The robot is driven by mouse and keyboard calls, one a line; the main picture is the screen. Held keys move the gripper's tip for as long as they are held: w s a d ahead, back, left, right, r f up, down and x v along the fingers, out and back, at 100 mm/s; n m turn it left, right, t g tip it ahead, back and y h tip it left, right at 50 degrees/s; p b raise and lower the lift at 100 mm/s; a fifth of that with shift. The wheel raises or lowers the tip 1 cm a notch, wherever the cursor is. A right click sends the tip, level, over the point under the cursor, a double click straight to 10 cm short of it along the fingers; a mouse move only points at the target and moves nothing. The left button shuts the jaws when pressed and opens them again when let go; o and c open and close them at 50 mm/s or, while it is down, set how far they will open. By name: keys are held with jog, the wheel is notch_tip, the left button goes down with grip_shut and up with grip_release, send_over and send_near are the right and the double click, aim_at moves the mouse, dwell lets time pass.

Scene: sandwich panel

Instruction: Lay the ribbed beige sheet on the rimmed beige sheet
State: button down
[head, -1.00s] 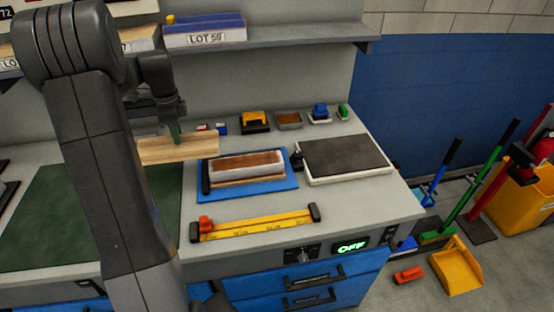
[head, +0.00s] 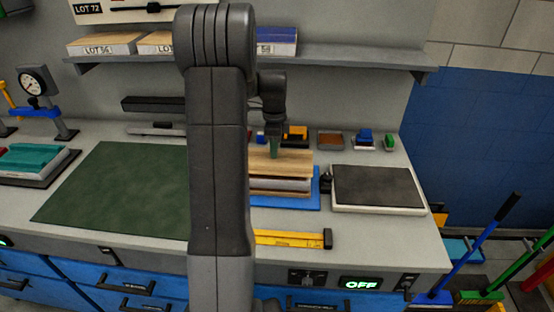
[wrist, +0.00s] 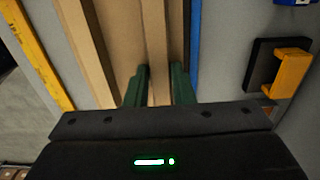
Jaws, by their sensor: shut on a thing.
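The ribbed beige sheet (head: 290,162) is in my gripper (head: 274,151), over the stack on the blue base. In the wrist view the green fingers (wrist: 160,82) close on a raised rib of this sheet (wrist: 128,45). The rimmed beige sheet (head: 282,194) lies low on the blue base, with a pale grey slab (head: 290,184) above it. The ribbed sheet covers the slab's top. I cannot tell whether the ribbed sheet touches the slab. My arm hides the left part of the stack.
The blue base (head: 300,203) lies between the green mat (head: 120,190) and a dark-topped pale block (head: 378,188). A yellow rail (head: 288,238) is in front. Small items, including a yellow-and-black one (head: 296,133), stand behind. A shelf (head: 340,62) hangs above.

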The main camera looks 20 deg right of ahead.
jog(key=shift+f, duration=2.2)
jog(key=shift+f, duration=0.25)
jog(key=c, duration=1.2)
grip_release()
jog(key=shift+r, duration=0.1)
jog(key=shift+c, duration=0.2)
notch_tip(320, 180, up, 12)
jog(key=shift+r+b, duration=0.15)
jog(key=shift+b, duration=0.15)
